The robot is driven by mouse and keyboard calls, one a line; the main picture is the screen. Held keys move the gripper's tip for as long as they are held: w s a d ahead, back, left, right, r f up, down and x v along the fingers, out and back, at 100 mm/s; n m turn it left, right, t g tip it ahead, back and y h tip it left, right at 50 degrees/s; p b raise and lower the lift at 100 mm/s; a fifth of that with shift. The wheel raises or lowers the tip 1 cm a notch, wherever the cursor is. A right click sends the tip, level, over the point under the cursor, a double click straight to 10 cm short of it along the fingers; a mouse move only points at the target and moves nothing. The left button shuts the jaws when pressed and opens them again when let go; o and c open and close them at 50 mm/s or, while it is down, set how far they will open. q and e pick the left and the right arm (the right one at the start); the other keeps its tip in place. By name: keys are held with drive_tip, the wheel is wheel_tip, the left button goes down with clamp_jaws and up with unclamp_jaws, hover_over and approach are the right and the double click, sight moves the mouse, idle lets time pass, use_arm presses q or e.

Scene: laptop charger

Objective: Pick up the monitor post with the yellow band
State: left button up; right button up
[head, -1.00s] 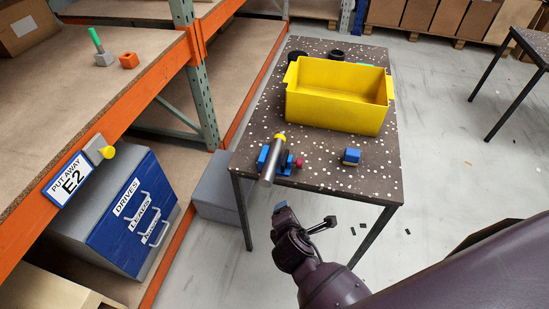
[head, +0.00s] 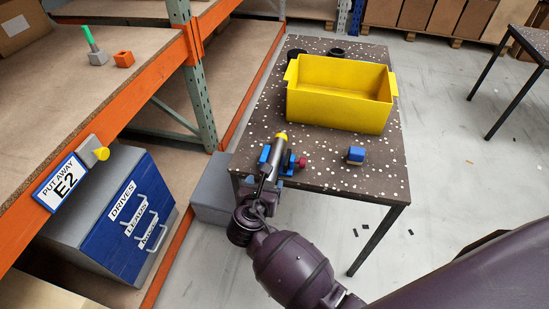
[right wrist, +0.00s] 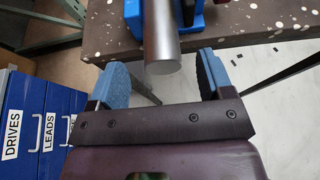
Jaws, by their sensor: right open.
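The monitor post (head: 277,156) is a silver cylinder with a yellow band near its far end. It lies in a blue holder (head: 264,155) near the front edge of the speckled table, with its near end sticking out toward me. In the right wrist view, the post's bare round end (right wrist: 163,55) shows at the top centre. My right gripper (right wrist: 165,76) is open, with blue finger pads on either side of the post's near end and no visible contact. In the head view, my right gripper (head: 262,187) partly covers that end. My left gripper is not in view.
A yellow bin (head: 338,105) stands on the speckled table (head: 375,180). A blue block (head: 356,155) is right of the post, and a red knob (head: 302,162) is beside the holder. The orange-edged shelf and a blue drawer cabinet (head: 130,220) stand to the left.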

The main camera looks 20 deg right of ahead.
sight(275, 158)
drive_tip(key=shift+w+d+f, duration=0.2)
drive_tip(key=shift+w+d, duration=0.05)
drive_tip(key=shift+w, duration=0.1)
drive_tip(key=b+x, duration=0.1)
drive_tip(key=x, duration=0.3)
drive_tip(key=shift+d, duration=0.15)
drive_tip(key=shift+w+d, duration=0.1)
drive_tip(key=shift+w, duration=0.15)
drive_tip(key=shift+c, duration=0.8)
drive_tip(key=c, duration=1)
